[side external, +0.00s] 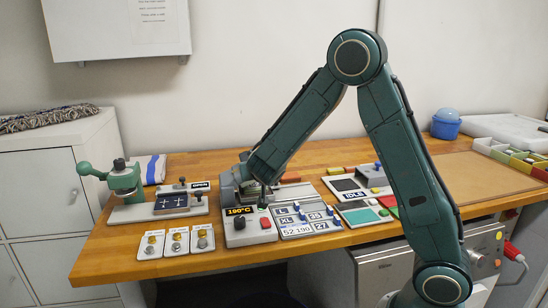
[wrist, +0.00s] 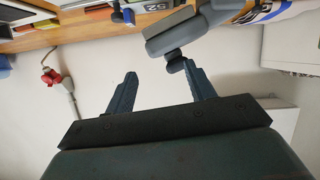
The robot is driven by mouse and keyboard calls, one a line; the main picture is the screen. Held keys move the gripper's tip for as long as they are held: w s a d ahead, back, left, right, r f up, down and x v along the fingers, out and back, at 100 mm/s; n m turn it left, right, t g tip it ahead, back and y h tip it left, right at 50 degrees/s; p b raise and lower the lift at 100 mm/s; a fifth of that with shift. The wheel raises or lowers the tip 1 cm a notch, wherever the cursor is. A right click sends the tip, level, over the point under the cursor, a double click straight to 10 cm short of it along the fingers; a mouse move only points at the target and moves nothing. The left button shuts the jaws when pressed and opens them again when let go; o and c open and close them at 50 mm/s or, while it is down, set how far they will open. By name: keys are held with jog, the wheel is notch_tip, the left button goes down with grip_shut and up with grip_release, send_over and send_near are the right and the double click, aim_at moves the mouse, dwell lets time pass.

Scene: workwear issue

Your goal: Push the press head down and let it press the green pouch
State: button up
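The heat press (side external: 250,233) stands mid-bench, a light grey base with a lit 190°C display, a black knob and a red button. My gripper (wrist: 158,85) is at the press; in the side view my forearm and wrist cover most of it. In the wrist view the fingers are apart, with a clear gap between them. The grey press head (wrist: 172,33) is at the top of that view, its dark handle knob (wrist: 175,62) beside the right fingertip. I cannot tell whether they touch.
Left of the press are a green hand-lever tool (side external: 125,180), a dark tray (side external: 172,204) and several small cards with knobs. Right of it are a size keypad (side external: 305,220) and swatch panels, one with a green square (side external: 362,216). A brown board (side external: 460,180) lies at right.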

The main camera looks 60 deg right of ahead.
jog(key=shift+v, duration=2.7)
